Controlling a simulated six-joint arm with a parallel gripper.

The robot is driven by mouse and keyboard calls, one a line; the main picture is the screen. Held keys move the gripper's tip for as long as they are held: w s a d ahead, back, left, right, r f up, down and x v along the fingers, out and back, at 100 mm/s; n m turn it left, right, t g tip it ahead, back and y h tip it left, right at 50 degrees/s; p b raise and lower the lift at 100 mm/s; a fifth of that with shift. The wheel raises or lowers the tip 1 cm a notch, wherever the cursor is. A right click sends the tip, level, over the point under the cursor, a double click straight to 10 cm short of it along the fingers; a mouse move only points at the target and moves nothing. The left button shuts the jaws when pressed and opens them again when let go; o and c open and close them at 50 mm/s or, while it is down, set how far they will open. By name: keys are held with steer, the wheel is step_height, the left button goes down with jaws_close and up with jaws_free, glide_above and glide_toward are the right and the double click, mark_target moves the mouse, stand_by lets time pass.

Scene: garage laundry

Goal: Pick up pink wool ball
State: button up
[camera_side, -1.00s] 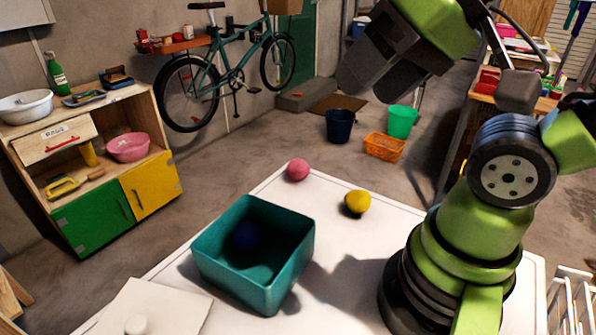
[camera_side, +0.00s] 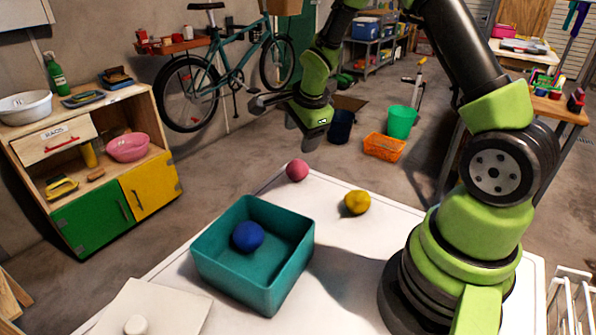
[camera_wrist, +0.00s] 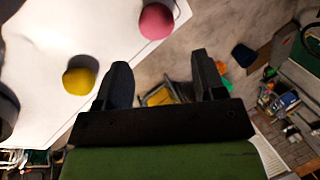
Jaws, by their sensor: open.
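The pink wool ball (camera_side: 297,170) sits at the far corner of the white table (camera_side: 345,255). It also shows in the wrist view (camera_wrist: 156,21), near the table edge, ahead of the fingers. My gripper (camera_side: 282,122) is open and empty. In the side view it is in the air above and behind the ball, apart from it. In the wrist view its two fingers (camera_wrist: 162,75) are spread with nothing between them.
A yellow ball (camera_side: 357,202) lies on the table right of the pink ball. A teal bin (camera_side: 290,275) stands at the table's left, with a blue ball (camera_side: 248,236) inside. A white board (camera_side: 170,309) with a white knob lies at the front left.

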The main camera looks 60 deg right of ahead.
mark_target(298, 165)
steer(key=shift+m, duration=0.5)
steer(key=x, duration=0.6)
steer(key=shift+s+d, duration=0.15)
steer(key=shift+s, duration=0.1)
steer(key=shift+x, duration=3.05)
steer(key=shift+s, duration=0.15)
steer(key=c, duration=0.7)
